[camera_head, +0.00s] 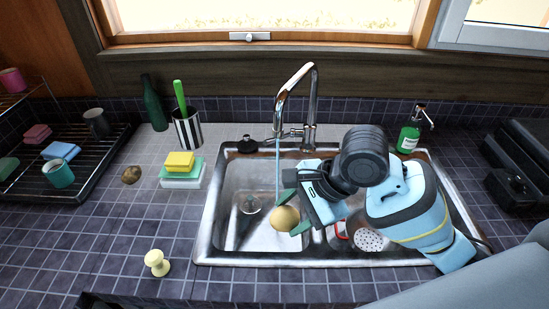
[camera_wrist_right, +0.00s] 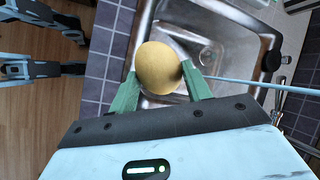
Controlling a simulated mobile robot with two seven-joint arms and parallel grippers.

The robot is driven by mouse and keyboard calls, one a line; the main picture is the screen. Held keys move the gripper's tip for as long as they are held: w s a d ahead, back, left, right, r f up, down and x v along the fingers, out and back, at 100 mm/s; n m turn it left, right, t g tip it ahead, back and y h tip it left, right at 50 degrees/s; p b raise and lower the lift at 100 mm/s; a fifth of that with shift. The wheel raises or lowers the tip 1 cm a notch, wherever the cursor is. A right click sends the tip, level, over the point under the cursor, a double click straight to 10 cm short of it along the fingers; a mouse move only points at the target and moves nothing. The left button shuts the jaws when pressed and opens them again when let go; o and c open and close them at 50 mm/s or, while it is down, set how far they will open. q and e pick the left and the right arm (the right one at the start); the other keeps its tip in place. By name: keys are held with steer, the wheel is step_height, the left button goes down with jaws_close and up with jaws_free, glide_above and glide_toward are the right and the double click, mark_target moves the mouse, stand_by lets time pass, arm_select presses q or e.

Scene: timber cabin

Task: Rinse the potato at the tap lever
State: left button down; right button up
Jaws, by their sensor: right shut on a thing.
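A pale yellow potato (camera_head: 285,219) is between the green fingers of my right gripper (camera_head: 288,208), over the left basin of the sink (camera_head: 236,170). In the right wrist view the potato (camera_wrist_right: 158,68) sits between both fingertips of the gripper (camera_wrist_right: 160,88). The chrome tap (camera_head: 312,100) stands behind the sink, with its lever (camera_head: 291,133) at the side. A thin blue stream of water (camera_head: 278,165) falls from the spout towards the gripper and potato. Whether it strikes the potato or a finger is hard to tell. My left gripper does not show.
A brown potato (camera_head: 131,174) lies on the counter at left, near stacked sponges (camera_head: 180,163). A yellow knob-shaped thing (camera_head: 157,262) stands in front. A dish rack (camera_head: 85,185) is at far left.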

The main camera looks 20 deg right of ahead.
steer(key=n, duration=0.1)
steer(key=d+f+n+g, duration=0.1)
steer(key=n+g, duration=0.1)
steer(key=n, duration=0.1)
steer(key=shift+w+d+f+y, duration=0.15)
steer(key=shift+f+y, duration=0.15)
steer(key=w+d+n+g+h, duration=0.1)
steer(key=d+n+g, duration=0.4)
steer(key=n, duration=0.5)
steer(key=shift+d+f+h, duration=0.4)
steer(key=shift+d, duration=0.5)
